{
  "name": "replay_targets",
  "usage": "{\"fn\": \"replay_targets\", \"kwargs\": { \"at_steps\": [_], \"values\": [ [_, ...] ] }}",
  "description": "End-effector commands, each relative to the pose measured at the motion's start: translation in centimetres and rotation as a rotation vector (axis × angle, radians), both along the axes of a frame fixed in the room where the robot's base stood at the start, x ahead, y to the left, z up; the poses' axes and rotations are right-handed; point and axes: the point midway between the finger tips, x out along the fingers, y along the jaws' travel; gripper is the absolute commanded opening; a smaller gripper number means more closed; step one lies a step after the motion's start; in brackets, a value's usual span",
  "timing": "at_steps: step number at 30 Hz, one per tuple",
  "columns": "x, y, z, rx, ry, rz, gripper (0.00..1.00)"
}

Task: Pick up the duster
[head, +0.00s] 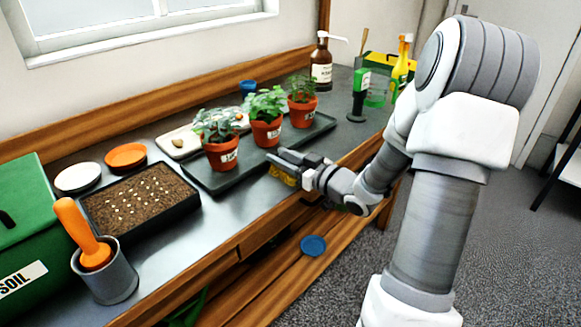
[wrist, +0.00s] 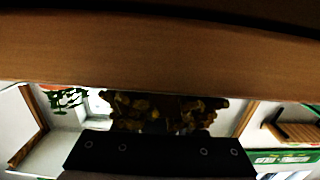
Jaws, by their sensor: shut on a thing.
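My gripper (head: 288,161) is over the front edge of the metal-topped bench, in front of the potted plants. It is shut on a yellow-brown thing, which I take to be the duster (head: 284,176); it shows below the fingers in the head view. In the wrist view a mottled yellow-brown, ragged mass (wrist: 165,110) shows above the dark gripper part (wrist: 160,152). Most of the duster is hidden, and I cannot tell whether it touches the bench.
Three potted plants (head: 267,134) stand on a dark tray (head: 218,184) just behind my gripper. A seed tray (head: 137,203), a grey pot (head: 107,276) with an orange-handled tool and a green soil box (head: 22,220) are left. Bottles (head: 321,66) stand at the far end.

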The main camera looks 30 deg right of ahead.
Motion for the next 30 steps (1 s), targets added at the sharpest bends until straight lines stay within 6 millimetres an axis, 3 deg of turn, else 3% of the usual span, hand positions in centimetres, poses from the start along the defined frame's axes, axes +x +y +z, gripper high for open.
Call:
{"fn": "replay_targets", "kwargs": {
  "at_steps": [8, 17, 24, 30],
  "values": [
    [0.0, 0.0, 0.6, -0.001, 0.000, 0.000, 0.00],
    [0.0, -0.2, 5.0, -0.004, -0.003, -0.001, 0.00],
    [-1.1, -6.0, 8.1, -0.004, -0.002, -0.005, 0.00],
    [-1.8, -9.6, 10.1, -0.002, 0.000, -0.002, 0.00]
  ]
}}
